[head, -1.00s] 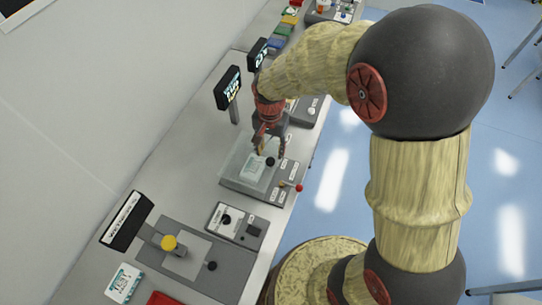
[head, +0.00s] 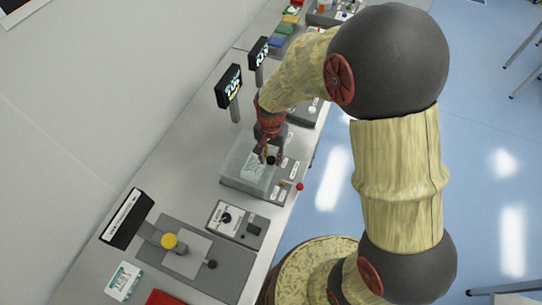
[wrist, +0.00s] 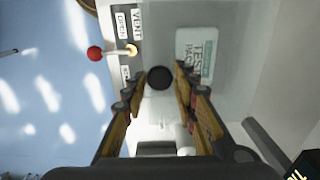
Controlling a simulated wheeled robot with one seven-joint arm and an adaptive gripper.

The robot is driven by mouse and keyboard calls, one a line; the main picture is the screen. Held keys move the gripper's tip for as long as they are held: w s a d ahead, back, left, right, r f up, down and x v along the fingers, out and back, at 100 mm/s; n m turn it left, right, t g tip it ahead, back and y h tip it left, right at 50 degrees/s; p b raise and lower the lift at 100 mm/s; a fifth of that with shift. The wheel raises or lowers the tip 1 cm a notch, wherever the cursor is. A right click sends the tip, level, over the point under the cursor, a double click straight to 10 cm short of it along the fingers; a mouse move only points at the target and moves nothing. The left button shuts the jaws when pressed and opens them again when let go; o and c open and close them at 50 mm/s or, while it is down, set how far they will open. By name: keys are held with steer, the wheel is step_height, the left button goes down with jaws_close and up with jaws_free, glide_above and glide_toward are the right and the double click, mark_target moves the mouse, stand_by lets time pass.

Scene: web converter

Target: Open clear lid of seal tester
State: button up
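The seal tester's clear lid (head: 237,160) is a see-through box cover over a white test pack (wrist: 195,60). A round black knob (head: 271,160) is at its front; it also shows in the wrist view (wrist: 159,78). My gripper (head: 267,152) is over the front part of the lid, pointing down. In the wrist view, my gripper's two fingers (wrist: 160,82) are spread, one on each side of the knob, with small gaps visible. Whether the fingertips are level with the knob I cannot tell.
A lever with a red ball (head: 299,186) sticks out at the tester's front, beside VENT and OPEN labels (wrist: 130,25). A black display (head: 229,87) stands behind on a post.

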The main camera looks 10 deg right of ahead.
steer(key=c, duration=0.6)
jaws_close()
steer(key=shift+r, duration=0.1)
